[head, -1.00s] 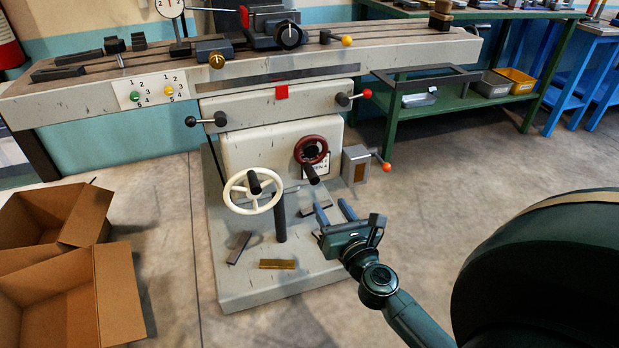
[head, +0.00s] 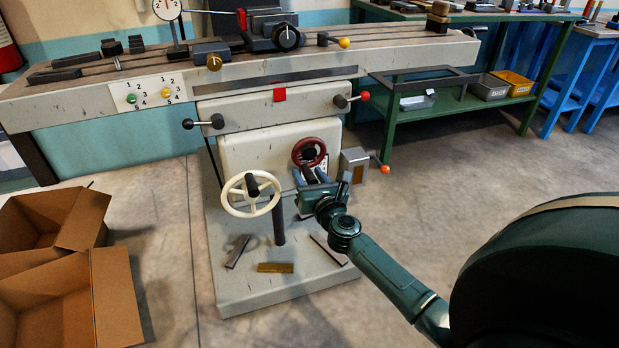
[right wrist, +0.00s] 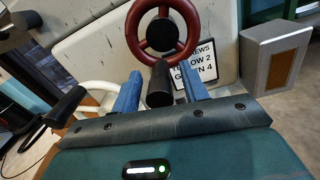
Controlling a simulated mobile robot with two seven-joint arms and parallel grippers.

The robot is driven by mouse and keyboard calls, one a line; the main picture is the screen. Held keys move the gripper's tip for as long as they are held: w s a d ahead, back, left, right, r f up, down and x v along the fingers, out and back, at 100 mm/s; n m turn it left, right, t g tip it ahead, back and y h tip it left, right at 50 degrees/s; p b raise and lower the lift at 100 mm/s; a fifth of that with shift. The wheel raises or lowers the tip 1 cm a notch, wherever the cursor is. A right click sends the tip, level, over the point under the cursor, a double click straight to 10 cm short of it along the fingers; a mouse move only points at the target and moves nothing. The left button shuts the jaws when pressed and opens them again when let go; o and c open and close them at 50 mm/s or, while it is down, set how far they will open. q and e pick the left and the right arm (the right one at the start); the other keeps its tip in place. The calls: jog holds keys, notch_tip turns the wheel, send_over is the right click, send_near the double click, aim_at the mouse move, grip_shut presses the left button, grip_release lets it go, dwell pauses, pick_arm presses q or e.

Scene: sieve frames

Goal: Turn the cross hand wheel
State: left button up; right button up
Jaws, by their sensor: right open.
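Two hand wheels are on the machine's front; I cannot tell which one is called the cross hand wheel. The dark red wheel (head: 322,146) has a black hub and a black handle sticking out; it also shows in the right wrist view (right wrist: 186,47). A white spoked wheel (head: 229,205) with a dark handle is lower left. My right gripper (head: 311,174) is open in front of the red wheel. In the right wrist view its blue fingers (right wrist: 160,88) stand either side of the black handle (right wrist: 160,84), with gaps visible. My left gripper is not in view.
A sign (right wrist: 194,67) behind the red wheel is partly covered. A grey box with an orange-knobbed lever (head: 384,168) is close on the right. Metal bars lie on the machine base (head: 240,285). Open cartons (head: 120,290) stand left. The floor at right is clear.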

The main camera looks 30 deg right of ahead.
grip_shut()
dwell(0.4)
